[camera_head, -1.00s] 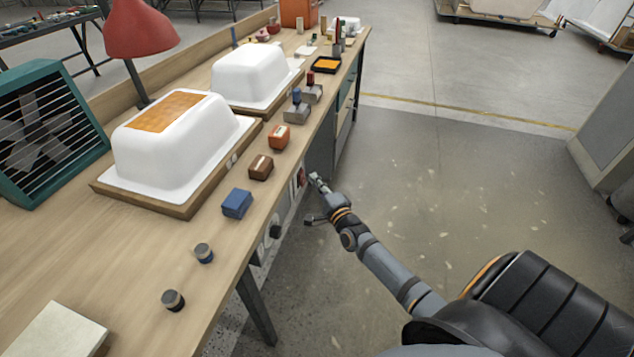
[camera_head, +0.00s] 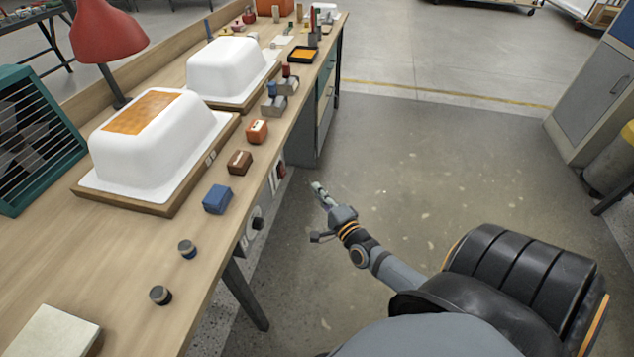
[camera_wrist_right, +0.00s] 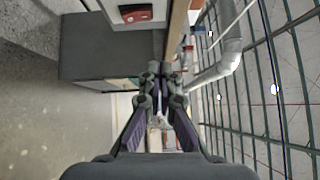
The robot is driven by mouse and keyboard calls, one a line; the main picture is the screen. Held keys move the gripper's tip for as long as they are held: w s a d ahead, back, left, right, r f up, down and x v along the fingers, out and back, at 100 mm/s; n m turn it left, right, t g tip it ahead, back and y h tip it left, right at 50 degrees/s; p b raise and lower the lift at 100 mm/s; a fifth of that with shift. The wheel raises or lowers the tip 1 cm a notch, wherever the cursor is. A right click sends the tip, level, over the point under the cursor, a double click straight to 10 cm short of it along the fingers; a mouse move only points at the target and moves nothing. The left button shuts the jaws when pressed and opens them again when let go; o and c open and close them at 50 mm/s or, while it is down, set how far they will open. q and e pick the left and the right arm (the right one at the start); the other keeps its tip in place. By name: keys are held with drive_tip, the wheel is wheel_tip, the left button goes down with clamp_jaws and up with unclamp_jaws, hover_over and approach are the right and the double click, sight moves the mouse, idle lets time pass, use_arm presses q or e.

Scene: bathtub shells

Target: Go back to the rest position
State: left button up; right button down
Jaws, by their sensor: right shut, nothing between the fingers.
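My right gripper (camera_head: 317,187) is out over the open floor, just right of the workbench's front edge and apart from it. It is shut and empty. In the right wrist view the gripper's fingers (camera_wrist_right: 160,72) meet near the picture's middle, with nothing between them. My left gripper is not in view.
The workbench (camera_head: 60,260) runs along the left. It bears two white tub shells (camera_head: 150,155) (camera_head: 228,68) on wooden boards, a red lamp (camera_head: 105,30), a teal fan (camera_head: 35,135) and several small blocks. A grey cabinet (camera_head: 590,105) stands at the right. The floor between is clear.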

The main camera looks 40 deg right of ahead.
drive_tip(key=s+f+n+g+p, duration=0.3)
drive_tip(key=s+f+n+g, duration=0.15)
drive_tip(key=f, duration=0.65)
drive_tip(key=s+f+n+g+p, duration=0.35)
drive_tip(key=s+f+n, duration=0.2)
drive_tip(key=f, duration=0.45)
drive_tip(key=s+a+f+n+g+p, duration=0.1)
drive_tip(key=s+a+f+n+g, duration=0.1)
drive_tip(key=s, duration=0.7)
drive_tip(key=s+a+f+n+g+p, duration=0.2)
drive_tip(key=s+f+n+g, duration=0.2)
drive_tip(key=s+f, duration=0.3)
drive_tip(key=s+a+f+n+g+p, duration=0.2)
drive_tip(key=s+f+n+g, duration=0.1)
drive_tip(key=s, duration=1)
drive_tip(key=shift+f+n+y, duration=0.4)
drive_tip(key=shift+f+n, duration=0.1)
drive_tip(key=shift+f, duration=0.15)
